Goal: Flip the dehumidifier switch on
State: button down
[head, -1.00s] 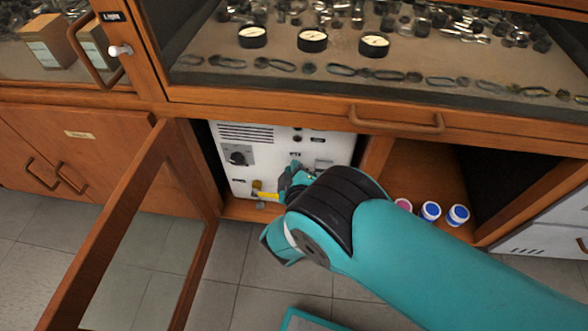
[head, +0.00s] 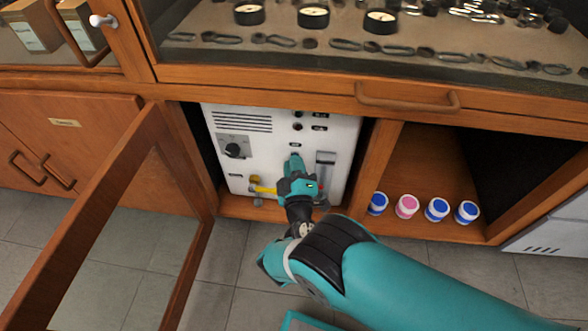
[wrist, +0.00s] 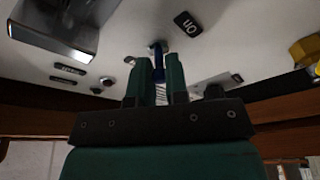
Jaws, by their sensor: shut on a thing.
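The white dehumidifier panel (head: 270,150) stands inside the open cabinet bay. My gripper (head: 294,160) reaches up against the middle of the panel and covers the switch in the head view. In the wrist view, my gripper's two teal fingers (wrist: 159,75) are closed around a small blue switch lever (wrist: 158,65) on a metal base. A black "ON" label (wrist: 188,24), upside down there, sits beside the lever. The exact tilt of the lever is hard to tell.
A black knob (head: 234,150) and a yellow part (head: 262,189) are left of my gripper; a grey metal handle (head: 325,165) is close on its right. An open glazed door (head: 115,225) stands at left. Several jars (head: 437,210) sit in the right bay.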

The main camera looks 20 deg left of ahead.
jog(key=shift+t+p, duration=0.3)
jog(key=shift+p, duration=0.35)
jog(key=shift+f+t+y, duration=0.2)
jog(key=shift+t+y, duration=0.1)
notch_tip(320, 180, down, 2)
jog(key=n+t+y+b, duration=0.2)
jog(key=b, duration=0.4)
jog(key=shift+w+t+y+b, duration=0.1)
jog(key=shift+t+y+b, duration=0.2)
jog(key=shift+t+y, duration=0.1)
jog(key=shift+r, duration=0.1)
jog(key=c, duration=1.1)
grip_release()
jog(key=shift+r, duration=0.1)
